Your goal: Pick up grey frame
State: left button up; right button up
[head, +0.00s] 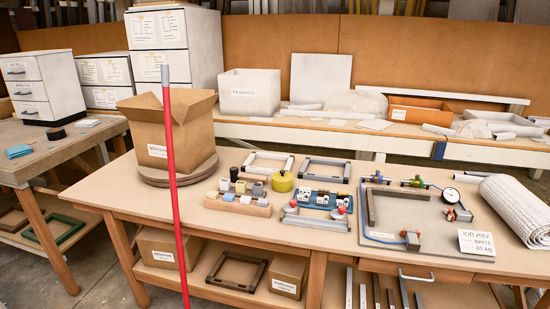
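A grey frame (326,179), rectangular and open in the middle, lies flat on the wooden workbench (110,193), near its back edge. A white or pale frame (288,165) lies just left of it. Neither of my grippers shows in the head view, so nothing is seen in contact with the grey frame.
A red pole (174,170) stands upright in front of the bench. A cardboard box (165,130) sits on a round base. A blue-and-white fixture (318,198) and a yellow round container (282,182) lie near the grey frame. A clamping plate (385,230) is to the right.

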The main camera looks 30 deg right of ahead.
aim_at(343, 180)
jog(key=z, duration=1.4)
jog(key=i+l+z, duration=0.15)
jog(key=i, duration=0.25)
jog(key=l, duration=0.1)
